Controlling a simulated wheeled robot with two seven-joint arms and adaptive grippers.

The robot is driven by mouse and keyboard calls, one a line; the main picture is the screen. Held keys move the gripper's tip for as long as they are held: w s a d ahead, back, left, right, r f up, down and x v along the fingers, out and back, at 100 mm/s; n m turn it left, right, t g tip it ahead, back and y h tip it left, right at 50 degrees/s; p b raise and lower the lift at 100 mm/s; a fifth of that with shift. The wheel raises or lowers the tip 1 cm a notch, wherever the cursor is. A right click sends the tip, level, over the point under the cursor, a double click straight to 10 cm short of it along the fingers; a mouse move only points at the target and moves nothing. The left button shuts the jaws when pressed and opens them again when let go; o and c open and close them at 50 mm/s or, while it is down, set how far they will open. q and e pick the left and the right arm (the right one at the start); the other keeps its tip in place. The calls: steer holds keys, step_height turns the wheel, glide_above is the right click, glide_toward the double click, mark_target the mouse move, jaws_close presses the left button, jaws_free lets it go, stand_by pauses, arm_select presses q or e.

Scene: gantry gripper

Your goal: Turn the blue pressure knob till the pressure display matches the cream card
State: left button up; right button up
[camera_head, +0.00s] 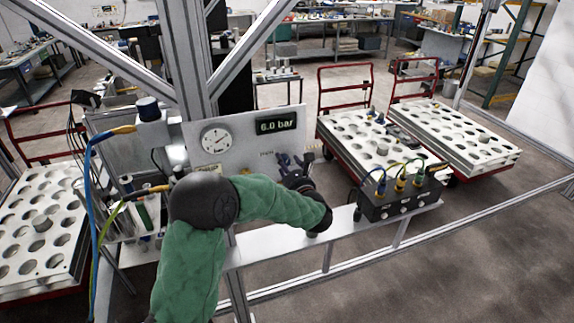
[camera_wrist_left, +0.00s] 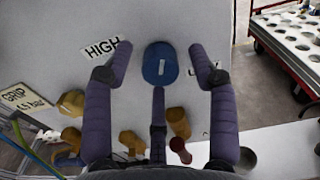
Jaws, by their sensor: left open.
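The blue pressure knob (camera_wrist_left: 160,64) sits on the pale panel (camera_wrist_left: 150,20) in the left wrist view, with a white mark on its face. My left gripper (camera_head: 290,163) is open at the panel. In the left wrist view its two upper fingers stand either side of the knob, apart from it, and a third finger points at it from below. The knob is hidden behind the gripper in the head view. The pressure display (camera_head: 276,125) reads 6.0 bar. The cream card (camera_wrist_left: 24,101) reads GRIP and seems to say 4.5 bar. My right gripper is not in view.
A round dial gauge (camera_head: 215,138) is on the panel left of the display. Brass fittings (camera_wrist_left: 178,122) stick out below the knob. A black valve block (camera_head: 402,197) with coloured hoses stands on the rail to the right. Red carts (camera_head: 343,70) stand behind.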

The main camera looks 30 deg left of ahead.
arm_select(q)
steer(key=c, duration=1.1)
steer(key=shift+r, duration=0.15)
steer(key=shift+c, duration=0.2)
steer(key=shift+s+a+n+b, duration=0.1)
steer(key=shift+n+b, duration=2.45)
steer(key=shift+b, duration=2.15)
steer(key=shift+a+n+b, duration=0.1)
steer(key=shift+n+b, duration=2.45)
steer(key=shift+b, duration=2.1)
steer(key=shift+r, duration=0.1)
steer(key=o, duration=1.1)
steer(key=shift+o, duration=0.2)
steer(key=shift+d+f, duration=0.1)
steer(key=shift+f, duration=0.1)
